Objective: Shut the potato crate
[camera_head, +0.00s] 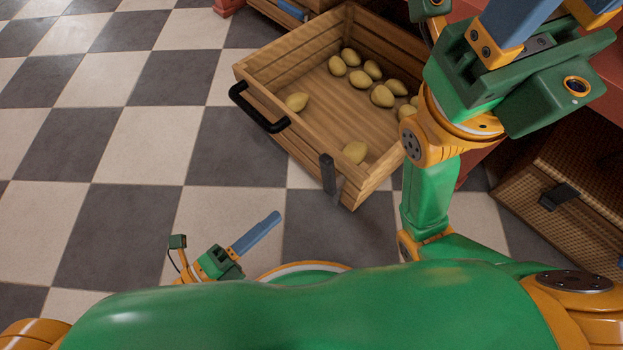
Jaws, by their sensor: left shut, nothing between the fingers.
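The potato crate (283,146) is a slatted wooden drawer that stands pulled out over the floor, with several potatoes (382,96) inside. Most potatoes lie toward the back, and two lie nearer the front. A black handle (259,107) is on its front face. A dark grey upright piece (328,174) shows at its near front corner. My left gripper (256,232) is low in the picture, shut and empty, apart from the crate. My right gripper (515,22) is at the top right and partly cut off by the frame edge. My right arm hides part of the crate's right side.
A woven basket-like drawer (567,195) with a dark handle is at the right. Reddish cabinet parts are behind my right arm. Another wooden drawer (282,16) is at the top. The checkered floor (130,140) to the left is clear.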

